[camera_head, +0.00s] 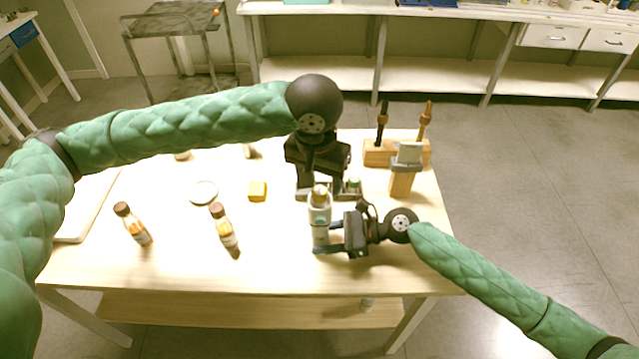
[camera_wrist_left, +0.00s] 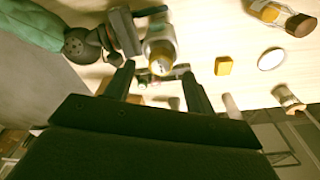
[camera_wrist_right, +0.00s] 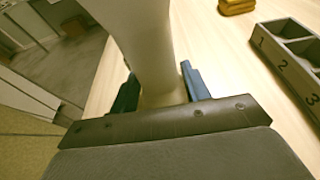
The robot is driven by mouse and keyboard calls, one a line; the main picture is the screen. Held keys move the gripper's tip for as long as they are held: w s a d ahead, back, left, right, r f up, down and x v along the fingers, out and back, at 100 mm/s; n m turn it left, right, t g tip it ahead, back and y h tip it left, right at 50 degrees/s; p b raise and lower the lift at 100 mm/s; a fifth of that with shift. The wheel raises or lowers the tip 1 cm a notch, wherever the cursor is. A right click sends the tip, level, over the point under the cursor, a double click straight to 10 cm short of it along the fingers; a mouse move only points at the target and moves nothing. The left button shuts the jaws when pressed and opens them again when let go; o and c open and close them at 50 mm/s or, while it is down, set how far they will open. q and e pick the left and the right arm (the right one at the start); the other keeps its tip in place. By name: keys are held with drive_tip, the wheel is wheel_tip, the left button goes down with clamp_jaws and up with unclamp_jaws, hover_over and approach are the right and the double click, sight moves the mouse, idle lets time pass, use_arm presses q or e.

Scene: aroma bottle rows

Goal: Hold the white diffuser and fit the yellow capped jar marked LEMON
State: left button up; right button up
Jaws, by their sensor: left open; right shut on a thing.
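The white diffuser (camera_head: 319,226) stands upright near the table's front edge. My right gripper (camera_head: 328,238) is shut on its body, which fills the space between the fingers in the right wrist view (camera_wrist_right: 150,45). A yellow capped jar (camera_head: 320,191) sits at the diffuser's top; its yellow cap faces the camera in the left wrist view (camera_wrist_left: 160,66). Its marking is not readable, and I cannot tell how deep it sits. My left gripper (camera_head: 321,183) is open at the cap, with one finger on each side, apparently not clamped on it.
A grey numbered rack (camera_wrist_right: 283,68) stands behind the diffuser. Two brown-capped bottles (camera_head: 135,226) (camera_head: 224,228), a yellow block (camera_head: 257,190) and a white dish (camera_head: 204,192) are to the left. A wooden holder (camera_head: 379,153) stands at the back right. The table's front left is clear.

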use_arm(q)
drive_tip(key=shift+r, duration=1.8)
use_arm(e)
drive_tip(key=o, duration=0.8)
drive_tip(key=shift+o, duration=0.2)
drive_tip(key=shift+d, duration=0.15)
